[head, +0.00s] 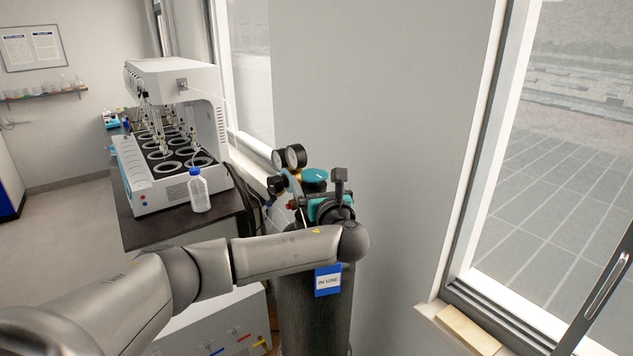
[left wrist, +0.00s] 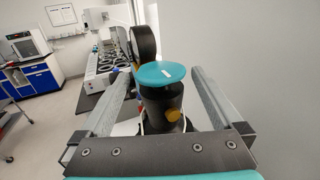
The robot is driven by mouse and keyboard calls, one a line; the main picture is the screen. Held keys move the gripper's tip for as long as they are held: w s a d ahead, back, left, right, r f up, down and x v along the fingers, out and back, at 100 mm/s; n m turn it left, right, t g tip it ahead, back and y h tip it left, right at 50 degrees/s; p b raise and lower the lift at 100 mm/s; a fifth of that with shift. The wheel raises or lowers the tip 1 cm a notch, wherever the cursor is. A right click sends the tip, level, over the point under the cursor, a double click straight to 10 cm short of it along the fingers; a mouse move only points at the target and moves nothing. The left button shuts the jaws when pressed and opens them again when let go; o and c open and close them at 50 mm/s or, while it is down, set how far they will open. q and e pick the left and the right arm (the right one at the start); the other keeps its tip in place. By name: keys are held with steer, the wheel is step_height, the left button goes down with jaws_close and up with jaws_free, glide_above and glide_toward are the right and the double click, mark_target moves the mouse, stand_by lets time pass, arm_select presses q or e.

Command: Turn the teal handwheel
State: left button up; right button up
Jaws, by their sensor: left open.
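The teal handwheel (head: 314,175) sits on top of the regulator of a dark gas cylinder (head: 312,310), close to the wall. My left gripper (head: 325,192) is just in front of it, open, and partly covers the regulator in the head view. My right gripper is not in view.
Two round gauges (head: 289,157) stand beside the handwheel. A blue "IN USE" tag (head: 328,281) hangs on the cylinder. A white multi-distiller (head: 170,130) and a blue-capped bottle (head: 198,190) stand on the dark bench at left. The wall and window are close on the right.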

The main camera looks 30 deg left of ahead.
mark_target(304, 179)
arm_select(q)
steer(key=c, duration=1.2)
